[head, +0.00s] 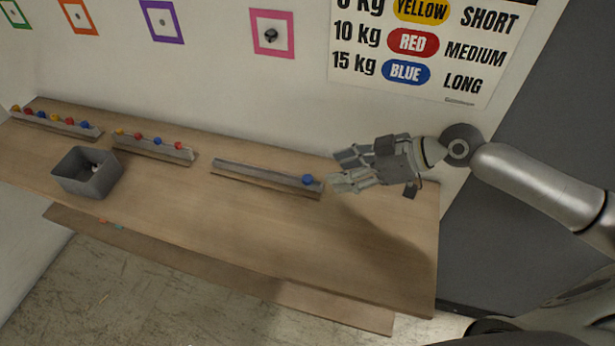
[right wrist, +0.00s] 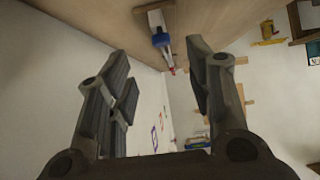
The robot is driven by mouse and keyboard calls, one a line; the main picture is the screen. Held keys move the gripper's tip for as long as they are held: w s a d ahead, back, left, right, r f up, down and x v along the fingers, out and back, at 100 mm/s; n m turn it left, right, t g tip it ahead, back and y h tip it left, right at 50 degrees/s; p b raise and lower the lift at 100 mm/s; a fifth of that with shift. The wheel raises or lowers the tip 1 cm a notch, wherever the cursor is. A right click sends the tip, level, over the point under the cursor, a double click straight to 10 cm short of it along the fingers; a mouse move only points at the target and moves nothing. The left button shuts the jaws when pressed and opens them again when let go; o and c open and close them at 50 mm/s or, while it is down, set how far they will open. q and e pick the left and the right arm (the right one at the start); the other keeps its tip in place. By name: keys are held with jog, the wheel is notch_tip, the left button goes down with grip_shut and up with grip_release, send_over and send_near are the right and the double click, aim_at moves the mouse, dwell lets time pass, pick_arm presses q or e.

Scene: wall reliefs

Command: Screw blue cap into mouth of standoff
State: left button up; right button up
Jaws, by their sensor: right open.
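A blue cap (head: 308,180) sits at the right end of the near grey rail on the wooden table. It also shows in the right wrist view (right wrist: 160,40), between and beyond the fingers. My right gripper (head: 341,171) is open and empty, just right of the blue cap, its fingers pointing left. A dark round piece (head: 271,36), perhaps a standoff, is on the wall inside a pink square frame. I cannot make out its mouth. My left gripper is not in view.
The wooden table (head: 250,235) has clear room in front of the grey rail (head: 250,172). Two more rails with colored caps (head: 150,147) (head: 55,122) and a grey bin (head: 90,187) stand left. A sign (head: 430,50) hangs on the wall.

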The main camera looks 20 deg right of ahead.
aim_at(309, 178)
jog(key=x, duration=0.2)
jog(key=shift+w+a+f, duration=0.2)
jog(key=shift+w, duration=0.15)
jog(key=shift+w+a+f+p, duration=0.15)
jog(key=shift+a+p, duration=0.2)
jog(key=shift+p, duration=0.2)
jog(key=p+x, duration=0.2)
jog(key=x, duration=0.2)
jog(key=shift+a, duration=0.15)
jog(key=shift+a+f, duration=0.15)
jog(key=shift+c, duration=0.2)
jog(key=c, duration=0.8)
